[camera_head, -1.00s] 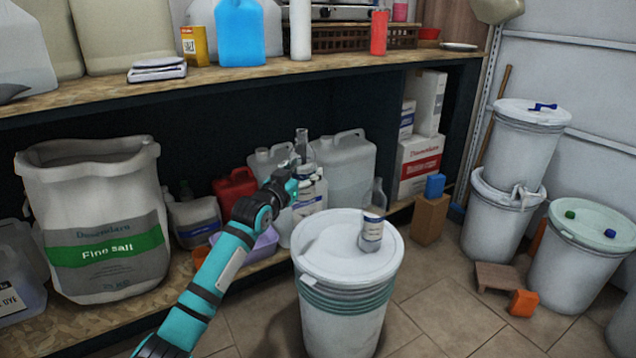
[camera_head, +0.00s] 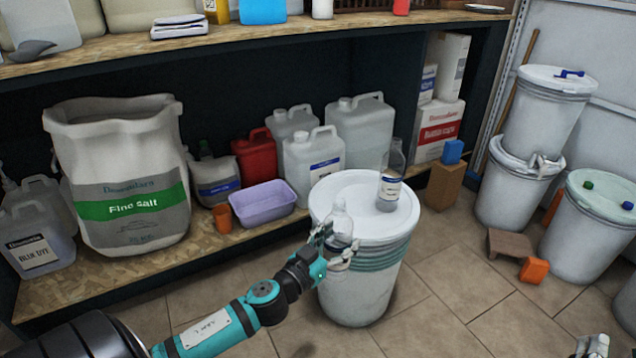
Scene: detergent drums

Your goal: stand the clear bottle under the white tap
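My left gripper (camera_head: 331,243) is shut around a small clear bottle (camera_head: 341,220). It holds it roughly upright in front of the near drum's lid; the fingers hide part of it. A second see-through bottle (camera_head: 390,182) with a white and blue label stands on that lid. The white tap (camera_head: 543,165) shows at the upper rim of the lower stacked drum at the right, well away from the held bottle. Part of my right gripper (camera_head: 592,346) shows at the bottom right edge, cut off by the frame; its opening cannot be told.
The white-lidded near drum (camera_head: 352,285) stands mid-floor. A small brown stool (camera_head: 508,242) and an orange block (camera_head: 533,270) lie below the tap. A green-lidded drum (camera_head: 590,245) stands at the right. A cardboard box (camera_head: 443,185) bears a blue block (camera_head: 453,151). Tiled floor between is open.

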